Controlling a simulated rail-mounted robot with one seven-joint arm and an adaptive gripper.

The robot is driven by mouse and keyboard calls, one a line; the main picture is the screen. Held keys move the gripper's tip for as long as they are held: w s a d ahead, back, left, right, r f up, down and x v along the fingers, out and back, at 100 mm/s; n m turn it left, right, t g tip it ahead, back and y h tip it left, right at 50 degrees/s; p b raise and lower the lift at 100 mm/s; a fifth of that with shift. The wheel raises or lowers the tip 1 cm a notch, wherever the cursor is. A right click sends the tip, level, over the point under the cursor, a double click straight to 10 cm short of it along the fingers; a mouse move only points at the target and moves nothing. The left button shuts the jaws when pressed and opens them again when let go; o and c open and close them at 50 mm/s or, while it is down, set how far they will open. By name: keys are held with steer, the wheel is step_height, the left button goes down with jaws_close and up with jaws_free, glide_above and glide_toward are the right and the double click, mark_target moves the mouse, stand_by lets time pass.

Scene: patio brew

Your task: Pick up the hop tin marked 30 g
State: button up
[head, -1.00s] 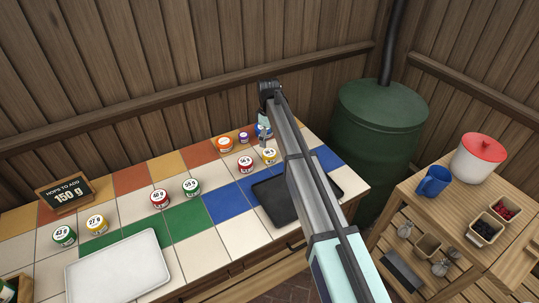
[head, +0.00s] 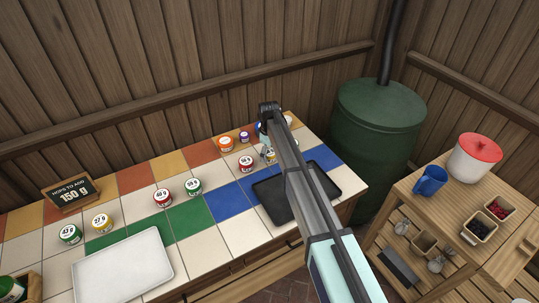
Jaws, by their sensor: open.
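No tin label clearly reads 30 g at this size. At the back of the tiled counter stand an orange tin (head: 226,144) and a small purple tin (head: 244,137), their labels too small to read. A red tin (head: 246,163) stands in front of them. A yellow tin (head: 271,157) is just right of the red one, partly hidden by my gripper. A white-topped item (head: 288,120) shows behind my arm. My gripper (head: 267,151) points down at the yellow tin, open, its fingers small and partly hidden; I cannot tell whether they touch it.
A black tray (head: 270,199) lies under my arm; a white tray (head: 122,268) lies front left. Red (head: 163,197), green (head: 193,186), yellow (head: 102,223) and another green tin (head: 70,234) stand left. A sign (head: 70,194) reads 150 g. Centre tiles are clear.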

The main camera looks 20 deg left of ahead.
steer(key=c, duration=1.2)
steer(key=shift+r, duration=0.1)
